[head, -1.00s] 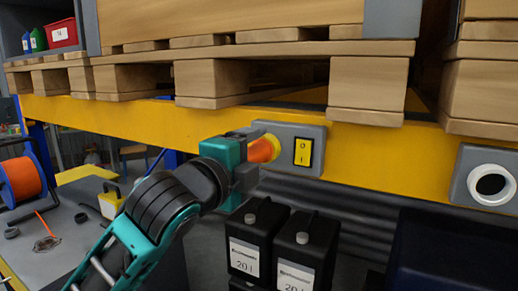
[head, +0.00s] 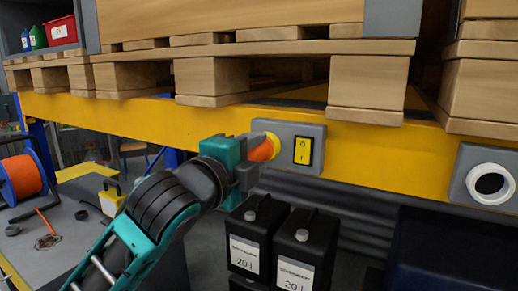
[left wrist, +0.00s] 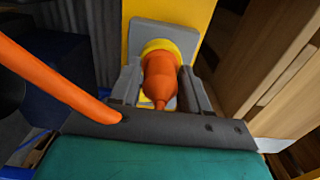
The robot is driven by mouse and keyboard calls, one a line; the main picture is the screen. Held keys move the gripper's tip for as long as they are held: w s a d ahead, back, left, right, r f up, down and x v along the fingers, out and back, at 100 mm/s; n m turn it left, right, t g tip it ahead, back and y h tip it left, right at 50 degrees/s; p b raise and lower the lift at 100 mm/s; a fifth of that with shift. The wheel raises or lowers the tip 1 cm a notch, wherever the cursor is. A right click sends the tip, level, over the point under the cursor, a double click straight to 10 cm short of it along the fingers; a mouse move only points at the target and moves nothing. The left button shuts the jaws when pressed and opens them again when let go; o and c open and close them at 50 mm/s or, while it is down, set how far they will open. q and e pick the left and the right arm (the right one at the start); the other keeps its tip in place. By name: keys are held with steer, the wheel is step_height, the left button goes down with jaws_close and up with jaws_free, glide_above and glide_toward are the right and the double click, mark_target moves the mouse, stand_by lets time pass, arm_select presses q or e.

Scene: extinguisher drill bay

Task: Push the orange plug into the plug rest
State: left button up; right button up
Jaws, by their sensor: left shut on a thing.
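The orange plug (head: 261,151) is between the fingers of my left gripper (head: 246,163), its front end at a yellow ring (head: 273,145) on the grey switch box. The left wrist view shows the plug (left wrist: 160,78) between both fingers (left wrist: 160,88), its tapered tail toward me. The ring (left wrist: 161,47) lies just beyond; I cannot tell how deep the plug sits. A grey block with a white-rimmed dark hole, seemingly the plug rest (head: 462,187), is on the yellow beam at the far right, apart from the gripper. My right gripper is not in view.
The grey box carries a yellow switch (head: 303,151). Black 20 l canisters (head: 301,253) stand below. Pallets (head: 250,48) lie above the yellow beam (head: 390,152). An orange cable (left wrist: 60,82) crosses the left wrist view. An orange reel (head: 22,177) stands at left.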

arm_select(q)
jaws_close()
steer(key=shift+s, duration=0.15)
steer(key=shift+p+v, duration=0.4)
steer(key=shift+v, duration=2.5)
steer(key=shift+r, duration=0.1)
